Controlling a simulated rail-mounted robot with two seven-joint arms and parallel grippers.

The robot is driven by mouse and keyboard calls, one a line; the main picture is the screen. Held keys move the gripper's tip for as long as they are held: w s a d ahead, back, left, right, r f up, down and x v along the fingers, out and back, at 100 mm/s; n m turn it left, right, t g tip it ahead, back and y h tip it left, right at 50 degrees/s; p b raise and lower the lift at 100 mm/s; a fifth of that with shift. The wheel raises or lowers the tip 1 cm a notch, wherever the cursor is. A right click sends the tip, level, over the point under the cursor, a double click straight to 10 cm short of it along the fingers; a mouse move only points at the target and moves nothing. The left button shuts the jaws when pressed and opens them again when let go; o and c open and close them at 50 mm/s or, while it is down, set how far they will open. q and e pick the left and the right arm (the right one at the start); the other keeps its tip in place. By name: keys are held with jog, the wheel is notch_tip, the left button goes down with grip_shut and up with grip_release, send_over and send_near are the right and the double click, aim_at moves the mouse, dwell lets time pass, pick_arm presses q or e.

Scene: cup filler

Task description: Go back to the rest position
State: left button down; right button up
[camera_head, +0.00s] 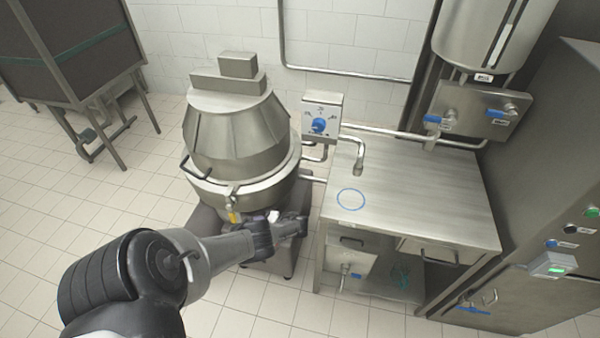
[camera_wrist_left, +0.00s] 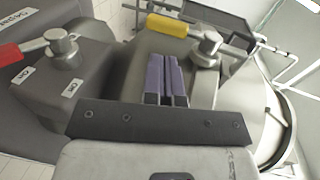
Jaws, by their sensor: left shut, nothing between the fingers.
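My left arm comes in from the lower left in the head view. My left gripper (camera_head: 304,223) is in front of the lower right side of the large steel kettle (camera_head: 235,130). In the left wrist view, the gripper's two purple-grey fingers (camera_wrist_left: 166,82) are pressed together with nothing between them. They point toward a valve with a yellow handle (camera_wrist_left: 168,25). I cannot tell whether they touch anything. The yellow handle also shows in the head view (camera_head: 234,217), just beyond my wrist. My right gripper is in neither view.
A red-handled valve (camera_wrist_left: 25,51) stands on a grey block beside the fingers. A steel table (camera_head: 430,195) with a blue circle (camera_head: 351,199) and a tap (camera_head: 358,155) stands right of the kettle. A control box (camera_head: 321,118) is behind. Tiled floor (camera_head: 120,205) is clear at left.

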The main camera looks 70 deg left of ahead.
pick_arm(q)
jog(key=w+d+f+m+t, duration=0.4)
jog(key=d+f, duration=0.2)
jog(key=d, duration=0.4)
jog(key=d+r+m+t+h, duration=0.2)
jog(key=d+m+t, duration=0.15)
jog(key=d, duration=0.75)
jog(key=d+r+m+t+h, duration=0.2)
jog(key=d+m+t+h, duration=0.15)
jog(key=d, duration=0.75)
jog(key=s+d+r+m+t+h, duration=0.1)
jog(key=s+d+r+t+h, duration=0.15)
jog(key=d+r, duration=0.45)
jog(key=s+d+r+m+t+h, duration=0.1)
jog(key=d+r+t, duration=0.25)
jog(key=r, duration=0.75)
notch_tip(320, 180, up, 32)
jog(key=p, duration=3.1)
jog(key=shift+d+g+p, duration=0.15)
jog(key=shift+g+p, duration=0.15)
